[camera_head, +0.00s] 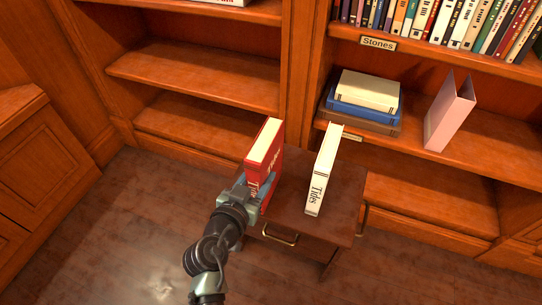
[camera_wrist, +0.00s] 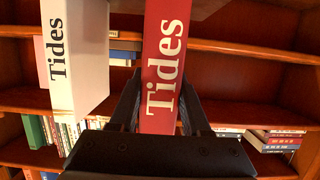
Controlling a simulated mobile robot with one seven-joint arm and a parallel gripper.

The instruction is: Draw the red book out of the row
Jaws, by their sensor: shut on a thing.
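The red book (camera_head: 264,158) stands upright at the left of a small dark wooden table (camera_head: 341,222), its spine lettered "Tides". My gripper (camera_head: 257,189) is shut on the red book near its spine, from the front left. In the wrist view the red book (camera_wrist: 163,70) stands between the two dark fingers (camera_wrist: 160,112). A white book (camera_head: 323,170), also lettered "Tides", stands upright to the right on the same table, with a clear gap between the two. The white book shows at the left of the wrist view (camera_wrist: 72,58). The red book's base is partly hidden by my gripper.
Behind the table, a shelf holds a flat stack of books (camera_head: 366,95) and a pink folder-like holder (camera_head: 449,112). A full row of books (camera_head: 450,22) stands above the "Stones" label (camera_head: 378,43). The left shelves (camera_head: 200,75) are mostly empty. Open floor (camera_head: 110,235) lies left of the table.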

